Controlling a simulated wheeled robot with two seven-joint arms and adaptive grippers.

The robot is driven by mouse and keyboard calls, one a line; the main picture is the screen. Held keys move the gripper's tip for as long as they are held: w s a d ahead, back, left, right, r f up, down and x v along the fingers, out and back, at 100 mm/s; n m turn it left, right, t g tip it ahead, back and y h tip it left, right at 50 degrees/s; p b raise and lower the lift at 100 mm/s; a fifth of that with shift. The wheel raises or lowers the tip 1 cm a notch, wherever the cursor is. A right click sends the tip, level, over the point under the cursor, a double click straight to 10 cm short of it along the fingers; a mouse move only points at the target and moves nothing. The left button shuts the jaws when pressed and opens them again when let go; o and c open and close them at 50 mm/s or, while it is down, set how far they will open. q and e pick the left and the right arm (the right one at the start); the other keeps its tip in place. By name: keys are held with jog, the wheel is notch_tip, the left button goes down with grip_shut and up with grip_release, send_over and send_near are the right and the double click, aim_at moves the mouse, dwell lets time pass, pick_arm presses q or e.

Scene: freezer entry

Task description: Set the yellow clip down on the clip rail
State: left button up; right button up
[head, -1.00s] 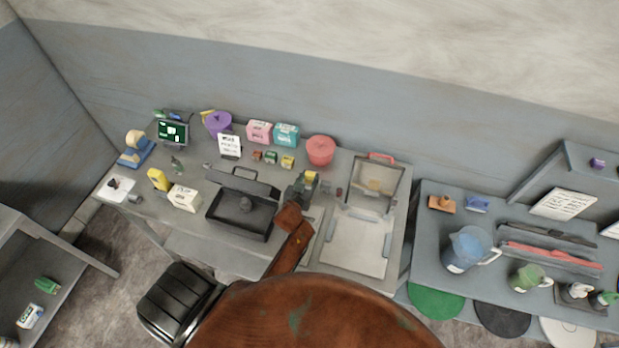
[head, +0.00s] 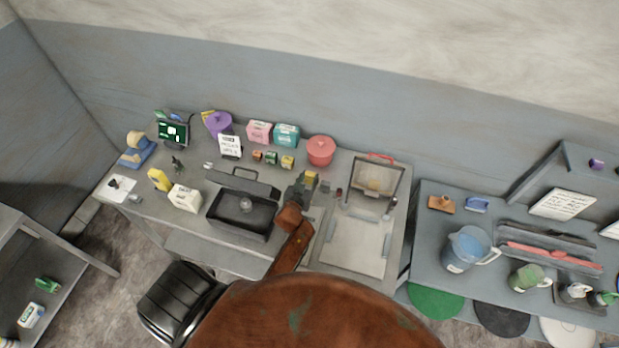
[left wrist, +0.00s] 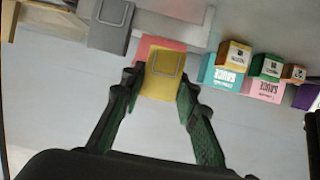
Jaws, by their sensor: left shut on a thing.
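My left gripper (head: 308,181) is shut on the yellow clip (head: 311,175), above the back right part of the left table. In the left wrist view, the yellow clip (left wrist: 165,73) sits between the two fingertips of the gripper (left wrist: 160,82). A grey clip (left wrist: 110,24) is beside it on the picture's left, apart from it. A pale bar (left wrist: 205,34) behind the yellow clip may be the clip rail; I cannot tell whether the clip touches it. The grey clip also shows in the head view (head: 325,186), right of my gripper. My right gripper is not in view.
A red tub (head: 320,150), a teal box (head: 286,135) and a pink box (head: 259,132) stand behind the gripper. Small boxes (head: 271,158) are left of it. An open black case (head: 240,215) lies front left. A clear-lidded tray (head: 357,245) is right.

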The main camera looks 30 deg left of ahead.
aim_at(309, 184)
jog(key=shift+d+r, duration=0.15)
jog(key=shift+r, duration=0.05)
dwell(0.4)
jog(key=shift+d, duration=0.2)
pick_arm(q)
jog(key=shift+f+b, duration=0.3)
jog(key=shift+f, duration=0.25)
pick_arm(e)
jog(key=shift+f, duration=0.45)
pick_arm(q)
jog(key=shift+f+b, duration=0.35)
jog(key=shift+f, duration=0.15)
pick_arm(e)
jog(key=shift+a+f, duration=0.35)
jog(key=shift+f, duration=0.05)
pick_arm(q)
jog(key=shift+f+b, duration=0.6)
jog(key=shift+f, duration=0.2)
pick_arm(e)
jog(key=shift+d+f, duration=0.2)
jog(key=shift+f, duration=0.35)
pick_arm(q)
jog(key=o, duration=1)
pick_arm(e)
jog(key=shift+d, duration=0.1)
